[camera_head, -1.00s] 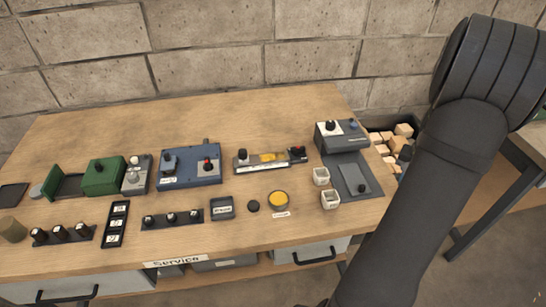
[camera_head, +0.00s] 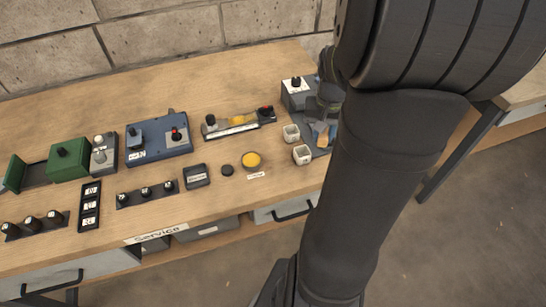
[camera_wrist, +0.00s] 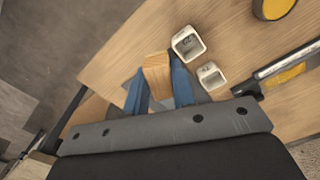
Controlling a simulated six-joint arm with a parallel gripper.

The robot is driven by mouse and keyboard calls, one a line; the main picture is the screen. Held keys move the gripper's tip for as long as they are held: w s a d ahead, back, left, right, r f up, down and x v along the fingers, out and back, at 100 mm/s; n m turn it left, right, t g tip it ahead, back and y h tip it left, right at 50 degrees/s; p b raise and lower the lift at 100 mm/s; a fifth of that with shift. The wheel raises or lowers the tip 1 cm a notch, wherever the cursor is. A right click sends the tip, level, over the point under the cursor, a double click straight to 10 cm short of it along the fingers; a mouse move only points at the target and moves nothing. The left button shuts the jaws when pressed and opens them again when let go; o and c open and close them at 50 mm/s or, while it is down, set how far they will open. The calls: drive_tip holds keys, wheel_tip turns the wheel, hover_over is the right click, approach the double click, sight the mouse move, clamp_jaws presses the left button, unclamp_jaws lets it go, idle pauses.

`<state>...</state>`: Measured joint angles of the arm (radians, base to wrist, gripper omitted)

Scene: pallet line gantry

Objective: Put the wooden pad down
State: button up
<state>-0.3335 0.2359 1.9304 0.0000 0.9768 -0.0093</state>
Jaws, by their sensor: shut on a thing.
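My gripper (camera_wrist: 158,78) has two blue fingers, shut on the wooden pad (camera_wrist: 157,70), a small light-brown block. In the head view my gripper (camera_head: 327,118) is at the right end of the workbench, partly hidden by my arm. The wooden pad (camera_head: 319,128) shows there between the fingers, beside two white square cups. A dark grey plate lies below it, mostly covered by the gripper. I cannot tell whether the pad touches the plate or hangs above it.
Two white cups (camera_head: 291,133) (camera_head: 302,154) stand close left of the gripper. A grey box with a knob (camera_head: 296,94) is just behind. A yellow button (camera_head: 251,160) and blue device (camera_head: 158,138) lie farther left. Bare wood (camera_head: 225,205) shows along the front.

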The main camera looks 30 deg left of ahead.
drive_tip(key=s+a, duration=0.1)
drive_tip(key=s, duration=0.1)
hover_over(273, 159)
drive_tip(key=shift+n, duration=0.3)
wheel_tip(273, 159, down, 7)
drive_tip(key=shift+r, duration=0.2)
drive_tip(key=shift+f, duration=1.95)
drive_tip(key=shift+f, duration=0.2)
drive_tip(key=o, duration=1)
drive_tip(key=shift+c, duration=0.2)
drive_tip(key=shift+r, duration=0.1)
